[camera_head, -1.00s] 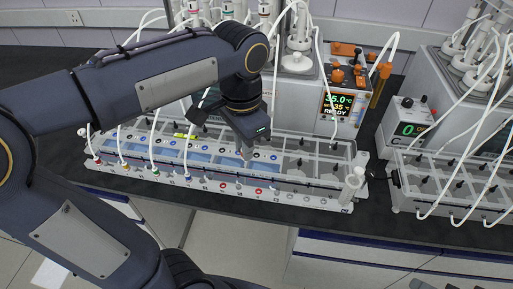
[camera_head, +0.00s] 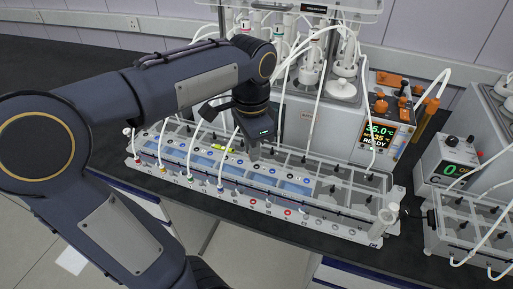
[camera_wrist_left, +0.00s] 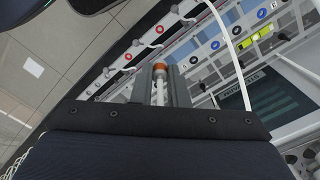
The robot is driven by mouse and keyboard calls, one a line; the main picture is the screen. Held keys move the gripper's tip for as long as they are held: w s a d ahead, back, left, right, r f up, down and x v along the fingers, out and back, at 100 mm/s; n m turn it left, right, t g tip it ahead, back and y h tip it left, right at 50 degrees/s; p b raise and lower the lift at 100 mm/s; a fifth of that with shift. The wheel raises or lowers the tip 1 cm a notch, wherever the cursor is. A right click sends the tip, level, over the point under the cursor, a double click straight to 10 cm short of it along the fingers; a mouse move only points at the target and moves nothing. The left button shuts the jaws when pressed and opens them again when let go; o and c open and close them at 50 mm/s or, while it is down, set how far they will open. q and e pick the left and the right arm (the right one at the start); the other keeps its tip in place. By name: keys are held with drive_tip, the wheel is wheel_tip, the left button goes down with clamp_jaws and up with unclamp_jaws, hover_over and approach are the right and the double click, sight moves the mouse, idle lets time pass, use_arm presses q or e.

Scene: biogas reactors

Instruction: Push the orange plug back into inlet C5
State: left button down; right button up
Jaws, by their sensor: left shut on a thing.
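My left gripper (camera_head: 253,140) hangs above the middle of the long clear rack (camera_head: 330,222) in the head view, its fingertips hard to make out there. In the left wrist view, the gripper (camera_wrist_left: 160,80) is shut on the orange plug (camera_wrist_left: 159,67), whose orange-red top shows between the fingers. The plug is close to the rack's front row of ports, but I cannot tell whether it touches a port. The label of inlet C5 cannot be read. My right gripper is not in view.
White tubes (camera_head: 200,128) run into the rack's left ports, and one tube (camera_wrist_left: 225,40) passes close beside the gripper. Behind stand reactor vessels and an orange-fitted control unit (camera_head: 388,132) reading 35.0. A second rack (camera_head: 470,225) stands at the right. A yellow-green strip (camera_head: 229,148) lies on the rack.

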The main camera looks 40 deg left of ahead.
use_arm(q)
drive_tip(key=shift+f+b, duration=5.4)
drive_tip(key=shift+f, duration=2.3)
drive_tip(key=shift+f, duration=0.4)
drive_tip(key=shift+f+b, duration=0.65)
drive_tip(key=shift+f, duration=0.05)
drive_tip(key=c, duration=1.3)
unclamp_jaws()
drive_tip(key=shift+c, duration=0.2)
drive_tip(key=shift+r, duration=0.1)
